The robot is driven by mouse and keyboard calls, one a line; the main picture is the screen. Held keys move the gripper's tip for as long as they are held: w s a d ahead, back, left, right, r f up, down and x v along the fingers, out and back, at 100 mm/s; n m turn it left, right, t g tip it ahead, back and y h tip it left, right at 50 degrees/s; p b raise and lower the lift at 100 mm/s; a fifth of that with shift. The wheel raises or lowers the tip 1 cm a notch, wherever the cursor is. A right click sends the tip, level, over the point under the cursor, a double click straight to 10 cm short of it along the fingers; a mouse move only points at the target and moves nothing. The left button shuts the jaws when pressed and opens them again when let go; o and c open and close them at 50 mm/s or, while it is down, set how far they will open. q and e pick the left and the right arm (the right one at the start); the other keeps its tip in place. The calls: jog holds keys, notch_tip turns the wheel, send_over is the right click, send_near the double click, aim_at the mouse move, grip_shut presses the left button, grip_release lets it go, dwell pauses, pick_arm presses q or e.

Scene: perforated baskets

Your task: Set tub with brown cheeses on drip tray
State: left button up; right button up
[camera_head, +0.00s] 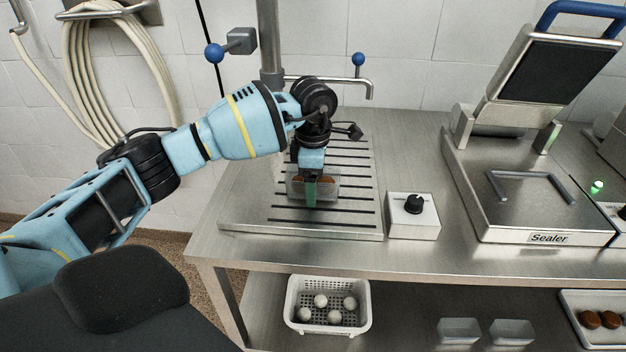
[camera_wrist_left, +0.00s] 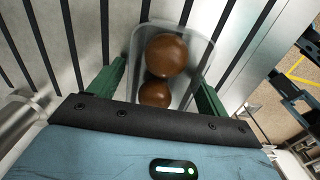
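A clear tub (camera_head: 330,187) with brown cheeses (camera_head: 328,179) is at the grooved steel drip tray (camera_head: 250,213), near its middle. It looks level and low over the slats; I cannot tell whether its base touches them. My left gripper (camera_head: 310,192) points down over the tub, one green finger in front of it. In the left wrist view the green fingers (camera_wrist_left: 163,80) lie along both sides of the clear tub (camera_wrist_left: 203,52), very close to its walls. Two brown cheeses (camera_wrist_left: 166,55) show inside it. Whether the fingers press on the walls is unclear. My right gripper is not in view.
A control box with a black knob (camera_head: 413,216) stands right of the tray, and a sealer (camera_head: 545,200) farther right. A tap (camera_head: 350,82) is behind. On the lower shelf are a white basket of white balls (camera_head: 328,329), clear tubs (camera_head: 459,331) and a tray with brown cheeses (camera_head: 570,300).

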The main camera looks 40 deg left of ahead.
pick_arm(q)
jog(key=shift+r, duration=0.1)
notch_tip(320, 180, up, 12)
dwell(0.6)
jog(key=shift+r, duration=0.1)
jog(key=shift+c, duration=0.3)
dwell(2.0)
